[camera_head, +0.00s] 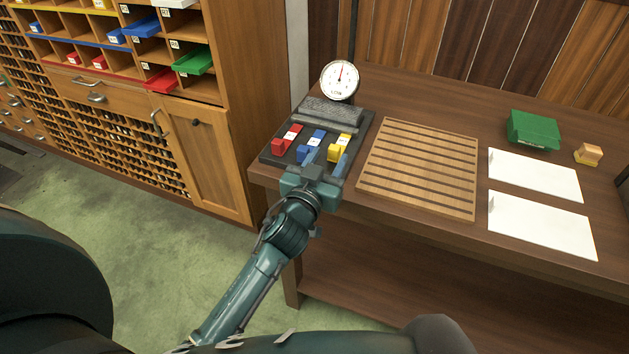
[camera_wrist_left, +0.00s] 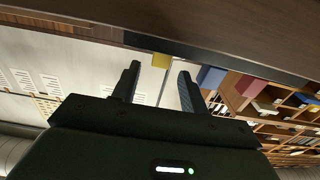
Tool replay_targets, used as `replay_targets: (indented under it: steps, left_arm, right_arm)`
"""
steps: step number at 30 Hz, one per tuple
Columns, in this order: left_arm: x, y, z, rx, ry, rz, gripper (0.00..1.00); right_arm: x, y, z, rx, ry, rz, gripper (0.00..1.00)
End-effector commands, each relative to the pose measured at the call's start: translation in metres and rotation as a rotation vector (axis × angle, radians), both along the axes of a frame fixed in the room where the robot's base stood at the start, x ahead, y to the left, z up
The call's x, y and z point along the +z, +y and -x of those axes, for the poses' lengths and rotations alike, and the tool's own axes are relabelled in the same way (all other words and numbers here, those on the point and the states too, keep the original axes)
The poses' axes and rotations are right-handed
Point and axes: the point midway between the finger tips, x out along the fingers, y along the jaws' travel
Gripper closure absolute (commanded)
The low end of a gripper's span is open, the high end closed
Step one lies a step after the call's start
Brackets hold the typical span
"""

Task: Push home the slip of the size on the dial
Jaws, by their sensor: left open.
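A dark caster block (camera_head: 268,154) on the table holds three slips side by side: red (camera_head: 286,140), blue (camera_head: 311,145) and yellow (camera_head: 339,148). Each has a white label too small to read. A round white dial (camera_head: 340,79) stands behind; its red needle points nearly straight up, and its figures are unreadable. My left gripper (camera_head: 326,160) is open and empty at the block's front edge, near the blue and yellow slips. In the left wrist view the yellow slip's end (camera_wrist_left: 160,61) shows ahead between the open fingers; blue (camera_wrist_left: 211,77) and red (camera_wrist_left: 250,86) ends lie right. Contact cannot be told.
A slatted wooden rack (camera_head: 420,165) lies right of the block. Further right are two white sheets (camera_head: 535,175), a green box (camera_head: 533,130) and a small wooden block (camera_head: 588,154). A cabinet (camera_head: 190,150) with colored trays stands left.

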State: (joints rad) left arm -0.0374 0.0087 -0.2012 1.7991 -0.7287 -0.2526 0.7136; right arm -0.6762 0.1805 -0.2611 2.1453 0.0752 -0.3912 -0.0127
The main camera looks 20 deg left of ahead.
Motion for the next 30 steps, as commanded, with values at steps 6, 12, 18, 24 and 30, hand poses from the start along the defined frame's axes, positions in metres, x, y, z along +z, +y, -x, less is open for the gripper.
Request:
replay_targets:
  steps: [6,12,18,24,30]
  left_arm:
    - [-0.002,0.002,0.05,0.0,0.002,0.002,0.56]
    - [-0.001,0.003,0.078,0.001,0.001,0.002,0.56]
    - [0.0,0.003,0.086,0.0,-0.001,0.001,0.56]
    - [0.001,0.003,0.086,0.0,-0.001,0.001,0.56]
    - [0.021,0.003,0.08,-0.04,-0.081,-0.087,0.6]
  right_arm:
    - [-0.004,0.001,0.0,0.0,0.003,-0.006,0.64]
    - [-0.006,0.001,0.0,-0.001,0.002,-0.012,0.64]
    - [-0.002,0.002,-0.001,-0.005,-0.006,-0.019,0.64]
    - [0.0,0.003,-0.002,-0.009,-0.007,-0.024,0.64]
    - [-0.001,0.002,-0.002,-0.009,-0.006,-0.024,0.64]
